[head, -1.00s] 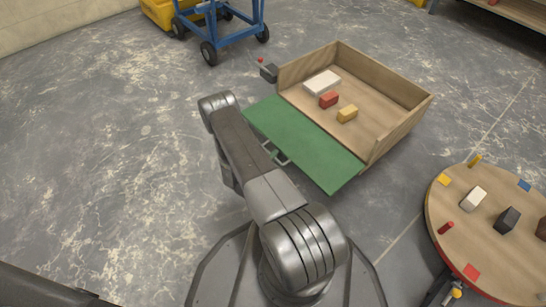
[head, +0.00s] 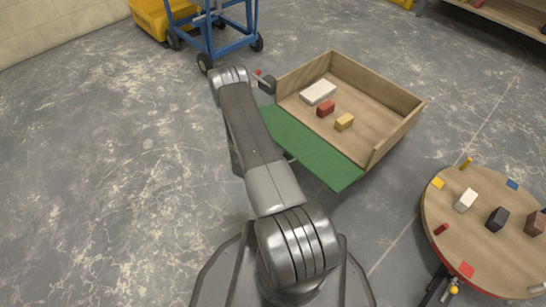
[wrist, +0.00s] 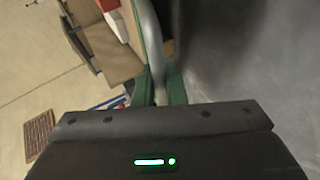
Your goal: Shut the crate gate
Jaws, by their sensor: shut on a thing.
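The wooden crate (head: 400,97) stands on the floor right of my arm. Its green gate (head: 318,153) hangs open on the side facing me, sloping out from the crate; my arm covers its left part. In the wrist view my gripper (wrist: 160,92) is shut on the gate's grey bar handle (wrist: 147,35). The green gate (wrist: 153,32) shows there almost edge-on beside the handle.
White (head: 318,92), red (head: 325,109) and yellow (head: 344,122) blocks lie in the crate. A dark fitting with a red knob (head: 258,72) is at its left corner. A blue trolley (head: 228,40) stands behind. A round table (head: 470,245) with blocks is at right.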

